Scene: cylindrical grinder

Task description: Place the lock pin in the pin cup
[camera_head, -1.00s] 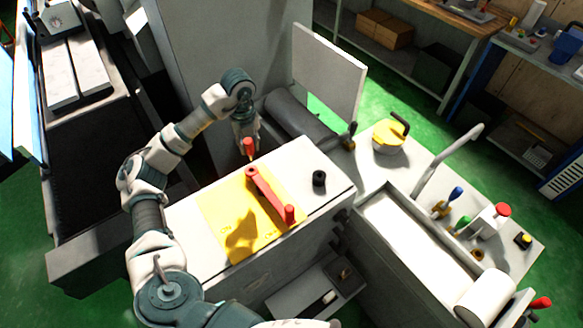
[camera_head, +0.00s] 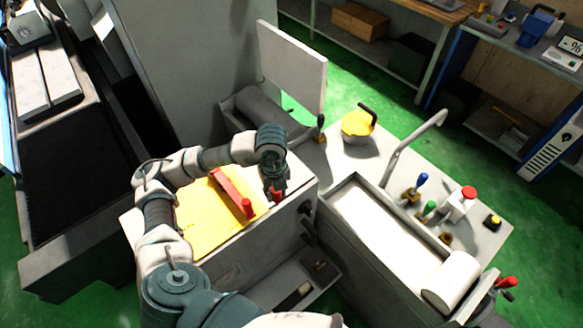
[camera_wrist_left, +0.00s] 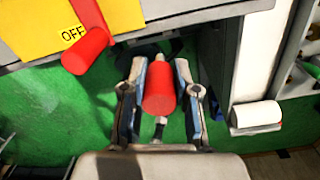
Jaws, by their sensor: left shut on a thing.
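The lock pin (camera_wrist_left: 159,90) has a red cylindrical head and a thin metal shaft. My left gripper (camera_wrist_left: 162,92) is shut on its head, one finger on each side. In the head view my left gripper (camera_head: 275,187) points down near the right front edge of the cabinet top, with a little red of the pin (camera_head: 276,195) showing. The black pin cup is not clearly visible; my left wrist covers that part of the top. Whether the pin touches anything cannot be told. My right gripper is not in view.
A red switch handle (camera_head: 232,192) lies across the yellow panel (camera_head: 202,215) close left of the gripper. It also shows in the wrist view (camera_wrist_left: 86,50). A tall white splash panel (camera_head: 292,70) stands behind. Levers and a red button (camera_head: 468,191) sit on the machine at right.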

